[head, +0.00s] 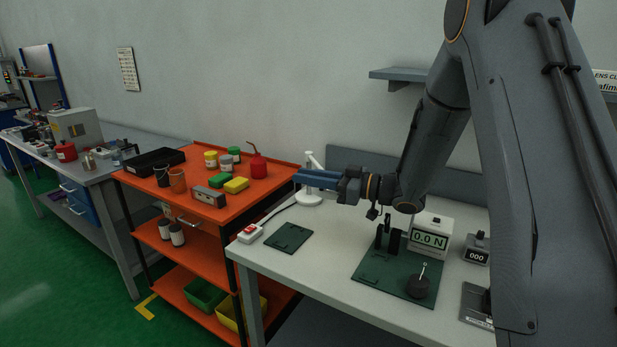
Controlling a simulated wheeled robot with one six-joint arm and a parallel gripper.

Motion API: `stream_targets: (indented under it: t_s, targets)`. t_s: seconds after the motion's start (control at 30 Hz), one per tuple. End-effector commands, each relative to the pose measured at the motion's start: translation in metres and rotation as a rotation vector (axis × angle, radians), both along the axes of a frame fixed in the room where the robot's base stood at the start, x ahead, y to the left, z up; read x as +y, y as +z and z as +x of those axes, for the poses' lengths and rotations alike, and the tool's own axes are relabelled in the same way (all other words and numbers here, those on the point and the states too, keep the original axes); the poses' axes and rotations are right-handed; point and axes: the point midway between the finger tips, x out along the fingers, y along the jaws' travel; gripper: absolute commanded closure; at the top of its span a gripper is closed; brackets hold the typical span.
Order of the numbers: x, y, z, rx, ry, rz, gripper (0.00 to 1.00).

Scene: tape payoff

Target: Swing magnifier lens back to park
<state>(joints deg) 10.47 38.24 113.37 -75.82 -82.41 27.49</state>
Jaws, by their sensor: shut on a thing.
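The magnifier (309,198) stands at the back left corner of the white bench, with a round white base and a short white arm rising behind my gripper. My gripper (298,178) reaches left across the magnifier's stand, its blue fingers level above the base. It is shut on part of the magnifier at the fingertips. The lens itself cannot be made out; the fingers and the small size hide it.
A dark green mat (290,238) and a red-and-white switch box (250,234) lie on the bench. A force gauge (430,236) stands on a larger green mat (372,278). An orange cart (207,212) with jars, a red oil can (257,163) and boxes adjoins the bench's left side.

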Motion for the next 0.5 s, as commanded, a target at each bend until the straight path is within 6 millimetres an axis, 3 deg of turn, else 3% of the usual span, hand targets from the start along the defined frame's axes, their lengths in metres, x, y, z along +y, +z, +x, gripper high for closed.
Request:
stream_targets:
  t_s: [0.07, 0.1, 0.2, 0.5]
  targets:
    - [-0.001, 0.0015, 0.0007, -0.003, -0.002, 0.001, 1.0]
    - [-0.001, 0.0015, 0.0007, -0.003, -0.002, 0.001, 0.77]
    - [-0.0011, 0.0012, 0.0007, -0.003, -0.003, 0.001, 0.63]
    - [-0.001, 0.0016, 0.0005, -0.001, -0.003, 0.0, 0.63]
